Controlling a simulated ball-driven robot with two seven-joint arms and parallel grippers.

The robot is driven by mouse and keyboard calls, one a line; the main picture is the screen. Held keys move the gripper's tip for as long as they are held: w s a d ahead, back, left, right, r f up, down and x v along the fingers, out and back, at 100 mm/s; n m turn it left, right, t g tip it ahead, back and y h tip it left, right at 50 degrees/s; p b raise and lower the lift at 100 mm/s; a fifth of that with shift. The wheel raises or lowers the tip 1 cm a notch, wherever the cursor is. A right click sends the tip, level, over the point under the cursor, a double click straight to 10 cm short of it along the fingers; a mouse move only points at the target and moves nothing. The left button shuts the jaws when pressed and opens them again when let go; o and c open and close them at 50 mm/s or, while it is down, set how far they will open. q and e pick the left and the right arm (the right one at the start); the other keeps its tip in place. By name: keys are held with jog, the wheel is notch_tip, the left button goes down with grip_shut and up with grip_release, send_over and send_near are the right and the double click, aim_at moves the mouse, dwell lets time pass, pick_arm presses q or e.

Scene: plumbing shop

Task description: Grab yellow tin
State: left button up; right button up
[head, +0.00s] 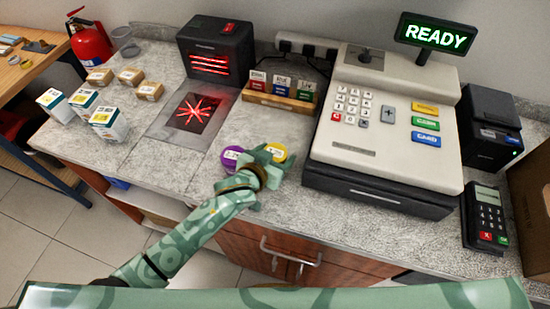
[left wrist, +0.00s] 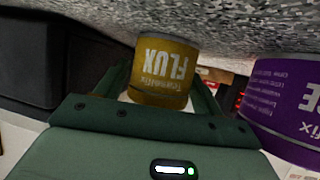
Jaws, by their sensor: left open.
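The yellow tin (head: 277,151) stands on the counter in the head view, partly hidden by my left gripper (head: 264,160). In the left wrist view the yellow tin (left wrist: 163,72), lettered FLUX, appears upside down between the two green fingers of my left gripper (left wrist: 160,90). The gripper is open, with a finger on either side of the tin. A purple tin (head: 232,157) stands close to the left of the yellow one; in the left wrist view the purple tin (left wrist: 288,110) is at the right edge. My right gripper is not in view.
A cash register (head: 385,130) stands just right of the yellow tin. A scanner plate (head: 193,113) lies to the left, and a wooden holder with coloured cards (head: 280,95) stands behind. Small boxes (head: 108,122) are at the far left. The counter's front edge is near the gripper.

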pick_arm(q)
jog(key=c, duration=0.8)
jog(key=shift+r, duration=0.15)
